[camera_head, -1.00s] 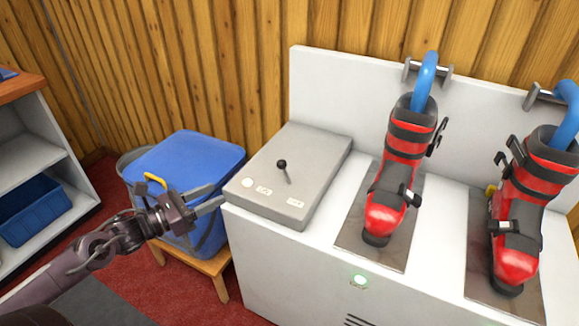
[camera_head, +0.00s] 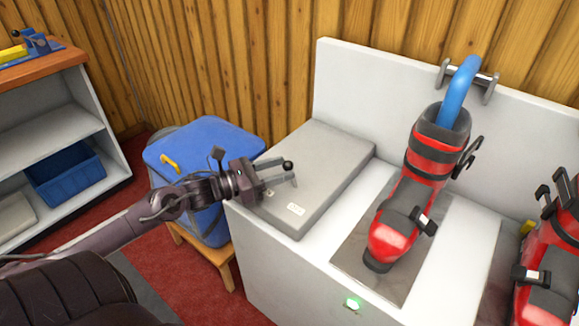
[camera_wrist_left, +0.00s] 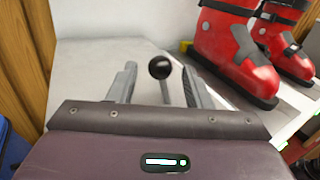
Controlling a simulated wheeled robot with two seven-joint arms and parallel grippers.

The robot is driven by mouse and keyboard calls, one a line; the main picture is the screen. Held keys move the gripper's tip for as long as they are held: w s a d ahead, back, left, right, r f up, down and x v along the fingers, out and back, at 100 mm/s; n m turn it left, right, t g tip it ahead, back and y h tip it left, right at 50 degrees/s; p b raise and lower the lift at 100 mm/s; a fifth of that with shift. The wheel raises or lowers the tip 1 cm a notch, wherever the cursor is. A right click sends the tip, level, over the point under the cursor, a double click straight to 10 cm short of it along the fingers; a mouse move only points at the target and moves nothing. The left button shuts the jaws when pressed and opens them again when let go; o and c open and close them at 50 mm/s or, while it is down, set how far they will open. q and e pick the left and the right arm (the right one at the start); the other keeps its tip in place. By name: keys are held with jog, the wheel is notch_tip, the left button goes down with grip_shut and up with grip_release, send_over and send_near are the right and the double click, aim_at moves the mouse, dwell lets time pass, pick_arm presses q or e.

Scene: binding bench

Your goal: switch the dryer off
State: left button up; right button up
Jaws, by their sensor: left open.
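The dryer (camera_head: 285,282) is a white bench unit with a back panel and a green lit lamp (camera_head: 352,303) on its front. On its left end sits a grey control box (camera_head: 335,155) with a black-knobbed lever (camera_head: 288,165). My left gripper (camera_head: 284,172) is open over the box, at the lever. In the left wrist view the lever's black knob (camera_wrist_left: 160,67) stands between the two open fingers, with a visible gap to each. I cannot tell whether anything touches the lever. My right gripper is not in view.
A red and black boot (camera_head: 410,190) stands on the dryer under a blue hose (camera_head: 459,92), with another boot (camera_head: 550,262) further right. A blue lidded bin (camera_head: 205,140) on a wooden stool stands left of the dryer. A shelf (camera_head: 70,125) stands at far left.

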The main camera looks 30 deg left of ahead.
aim_at(289, 164)
pick_arm(q)
jog(key=shift+x, duration=1.55)
jog(key=shift+c, duration=0.3)
grip_shut()
